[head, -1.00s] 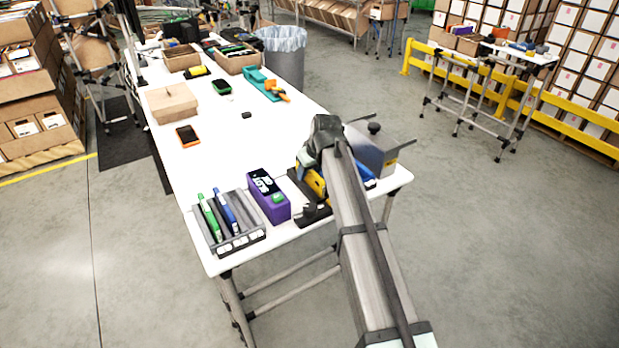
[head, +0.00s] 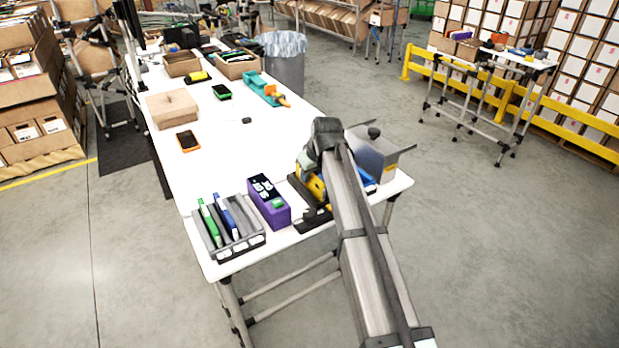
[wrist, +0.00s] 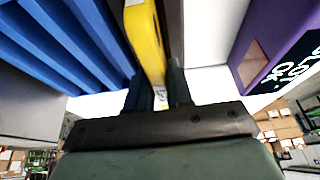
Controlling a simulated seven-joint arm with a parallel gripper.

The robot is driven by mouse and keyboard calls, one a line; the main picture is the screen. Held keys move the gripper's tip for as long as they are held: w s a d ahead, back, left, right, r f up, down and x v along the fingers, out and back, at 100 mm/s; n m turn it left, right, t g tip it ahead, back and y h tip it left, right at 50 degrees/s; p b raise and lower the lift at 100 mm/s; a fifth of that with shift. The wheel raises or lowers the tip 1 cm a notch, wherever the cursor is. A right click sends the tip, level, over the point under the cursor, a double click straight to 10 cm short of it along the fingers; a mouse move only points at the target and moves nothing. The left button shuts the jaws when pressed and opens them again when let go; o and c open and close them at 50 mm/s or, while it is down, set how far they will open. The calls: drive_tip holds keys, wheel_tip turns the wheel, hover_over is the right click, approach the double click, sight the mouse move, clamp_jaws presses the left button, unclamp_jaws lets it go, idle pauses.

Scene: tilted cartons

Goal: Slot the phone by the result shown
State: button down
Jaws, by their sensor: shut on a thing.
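My gripper (wrist: 160,85) is shut on a yellow slab (wrist: 146,38), which looks like the phone, in the wrist view. In the head view the yellow slab (head: 313,186) shows only partly, behind my arm, over a black base. A purple box (head: 270,213) with a dark display and a green patch stands to its left. In the wrist view the purple box (wrist: 262,38) is at the right, its white text cut off but seeming to end in "OK". A grey slotted rack (head: 240,250) with white front labels holds a green (head: 208,220) and a blue slab (head: 225,212) at its left; its right slots look empty.
A blue ribbed thing (wrist: 65,40) is close at the left in the wrist view. A grey box (head: 375,160) stands right of my arm. An orange-edged phone (head: 188,141) and a cardboard box (head: 172,107) lie farther back. The white tabletop (head: 225,168) between is clear.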

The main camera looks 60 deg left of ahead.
wheel_tip(320, 180, up, 8)
drive_tip(key=shift+w+r, duration=0.15)
drive_tip(key=shift+r, duration=0.1)
drive_tip(key=shift+w+f, duration=1.1)
drive_tip(key=shift+f, duration=0.35)
drive_tip(key=shift+w+f, duration=1.1)
drive_tip(key=shift+f, duration=0.35)
drive_tip(key=shift+w+f, duration=1.1)
drive_tip(key=shift+f, duration=0.35)
drive_tip(key=shift+f, duration=0.35)
drive_tip(key=c, duration=0.9)
unclamp_jaws()
drive_tip(key=shift+c, duration=0.2)
